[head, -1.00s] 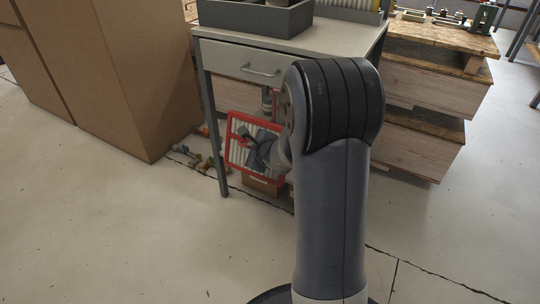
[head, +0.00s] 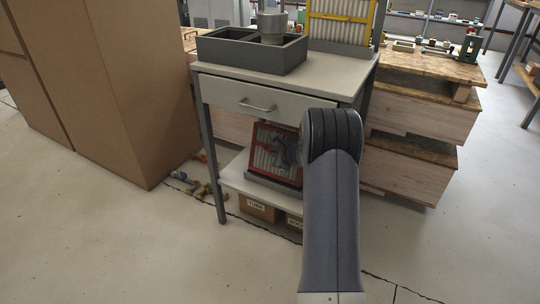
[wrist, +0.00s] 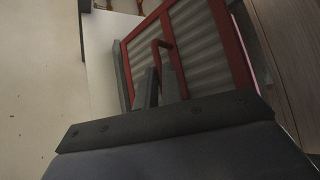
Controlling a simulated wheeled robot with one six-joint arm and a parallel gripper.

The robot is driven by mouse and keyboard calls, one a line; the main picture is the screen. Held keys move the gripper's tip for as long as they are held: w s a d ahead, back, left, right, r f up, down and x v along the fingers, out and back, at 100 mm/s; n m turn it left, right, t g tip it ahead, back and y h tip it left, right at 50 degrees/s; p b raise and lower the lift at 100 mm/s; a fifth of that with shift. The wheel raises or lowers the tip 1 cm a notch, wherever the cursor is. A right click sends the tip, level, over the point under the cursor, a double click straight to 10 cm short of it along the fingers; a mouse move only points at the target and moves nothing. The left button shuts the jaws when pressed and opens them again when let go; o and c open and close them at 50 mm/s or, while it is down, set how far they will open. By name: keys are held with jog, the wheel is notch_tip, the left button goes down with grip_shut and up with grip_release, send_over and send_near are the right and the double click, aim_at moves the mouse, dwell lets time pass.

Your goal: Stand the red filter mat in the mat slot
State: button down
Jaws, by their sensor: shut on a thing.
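The red filter mat (head: 262,150), a red frame around pale pleats, is under the table, above its lower shelf. It is near upright and slightly tilted. My gripper (head: 283,152) is shut on the mat's red handle; the arm hides the mat's right side. In the wrist view the fingers (wrist: 160,86) close on the handle, and the mat (wrist: 203,38) fills the upper right. A grey rail, seemingly the mat slot (head: 268,189), runs along the mat's bottom edge on the shelf. It also shows in the wrist view (wrist: 122,78). I cannot tell whether the edge is inside it.
The drawer (head: 250,101) and tabletop (head: 325,75) are above the mat, a table leg (head: 211,150) to the left. A grey tray (head: 235,55) and a yellow-framed mat (head: 340,28) are on top. Boxes (head: 258,207) sit below the shelf (head: 235,178). Pallet crates stand right.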

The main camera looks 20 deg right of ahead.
aim_at(269, 163)
notch_tip(269, 163, down, 5)
jog(key=shift+a+f+b, duration=0.1)
jog(key=shift+b, duration=0.9)
jog(key=c, duration=1.6)
grip_release()
jog(key=shift+o, duration=0.2)
jog(key=shift+f, duration=0.15)
jog(key=r+p+v, duration=0.1)
jog(key=p+v, duration=0.2)
jog(key=v, duration=0.9)
jog(key=shift+w, duration=0.3)
